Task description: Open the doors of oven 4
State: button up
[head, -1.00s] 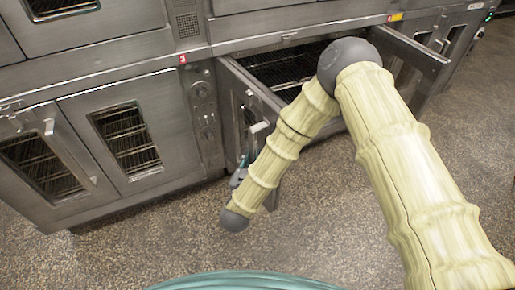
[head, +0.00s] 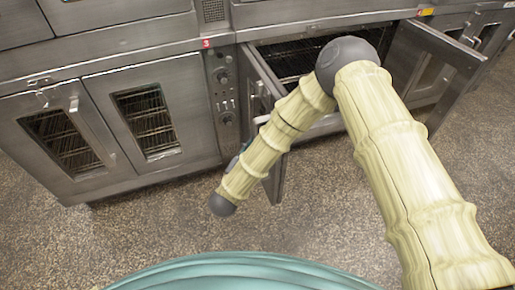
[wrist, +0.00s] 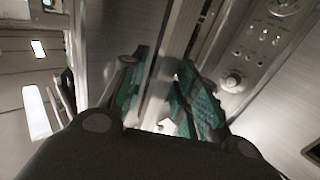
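The oven with two open doors stands at the upper middle of the head view, its dark rack (head: 290,58) showing inside. A yellow label (head: 425,12) is at its upper right. Its left door (head: 262,88) is swung well out, partly hidden by my arm. Its right door (head: 437,60) is swung out to the right. My gripper (wrist: 165,105) has teal finger pads spread apart, with a metal upright, seemingly the left door's edge or handle, between them. I cannot tell whether they touch it. In the head view my arm hides most of the gripper.
A closed two-door oven (head: 147,115) with handles stands at left. A control panel (head: 225,90) with knobs, below a red label 3 (head: 207,43), separates the ovens. Another oven is at the far right. The speckled floor (head: 320,215) in front is clear.

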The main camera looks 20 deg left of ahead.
aim_at(255, 129)
jog(key=shift+o, duration=0.5)
jog(key=shift+r, duration=4.95)
jog(key=s+a, duration=0.4)
jog(key=a, duration=0.2)
jog(key=shift+s+a+f+b, duration=0.15)
jog(key=shift+s+b, duration=0.1)
jog(key=shift+b, duration=0.05)
jog(key=shift+s+a+b, duration=0.7)
jog(key=shift+a+b, duration=0.15)
jog(key=shift+b, duration=2)
